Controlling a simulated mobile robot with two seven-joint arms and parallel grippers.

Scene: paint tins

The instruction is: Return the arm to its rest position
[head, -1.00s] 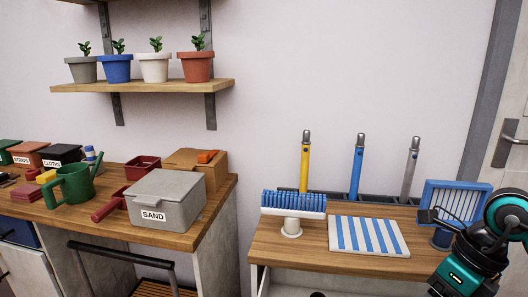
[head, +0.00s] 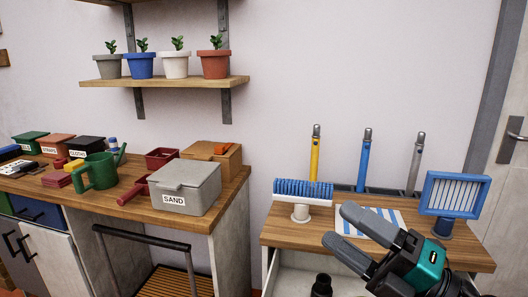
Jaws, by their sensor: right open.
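My right gripper (head: 346,229) shows in the head view at the lower right. Its two grey fingers are apart with nothing between them. It is in front of and above the right-hand wooden table (head: 270,234), and it hides part of the blue-and-white striped board (head: 392,214). The teal and black wrist is at the lower right of the picture. My left gripper is not in view.
A blue brush head (head: 303,188) and a blue framed rack (head: 453,194) stand on the right-hand table. Yellow (head: 315,158), blue (head: 366,160) and grey handles (head: 415,168) stand behind. The left bench holds a SAND box (head: 186,190) and a green watering can (head: 96,172).

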